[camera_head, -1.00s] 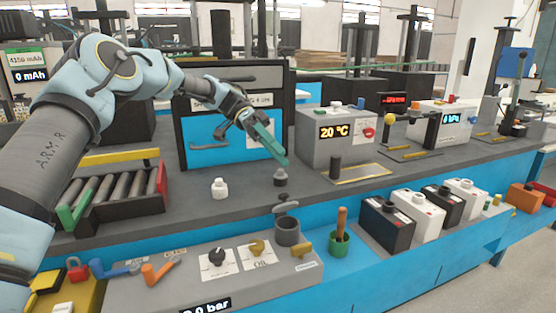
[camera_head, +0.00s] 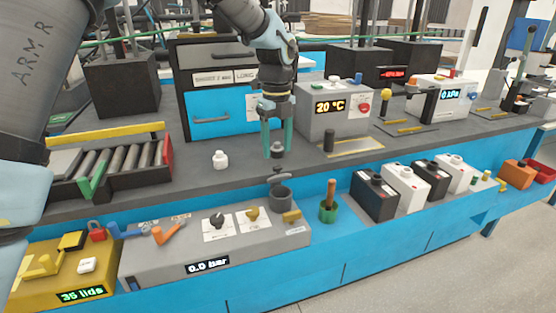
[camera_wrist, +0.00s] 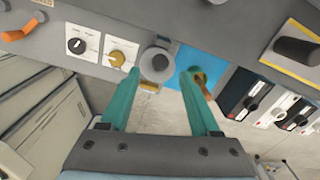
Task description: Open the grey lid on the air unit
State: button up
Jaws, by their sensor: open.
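The air unit (camera_head: 165,262) is a long grey box at the bench front with a "0.0 bar" display and two dials. At its right end is a grey cup (camera_head: 279,197), with the grey lid (camera_head: 279,178) as a small disc with a knob at its top; I cannot tell how it sits on the cup. My gripper (camera_head: 277,153) is open and empty, its green fingers pointing down behind and above the lid. In the wrist view, the round grey lid (camera_wrist: 157,60) shows between and beyond the fingertips (camera_wrist: 159,71).
A green pot with a brown handle (camera_head: 328,210) is right of the air unit. A white bottle (camera_head: 220,160) stands left. Battery boxes (camera_head: 373,195) line the right front.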

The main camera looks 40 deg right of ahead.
aim_at(278, 173)
jog(key=shift+f+p, duration=0.35)
jog(key=shift+f, duration=2.3)
grip_shut()
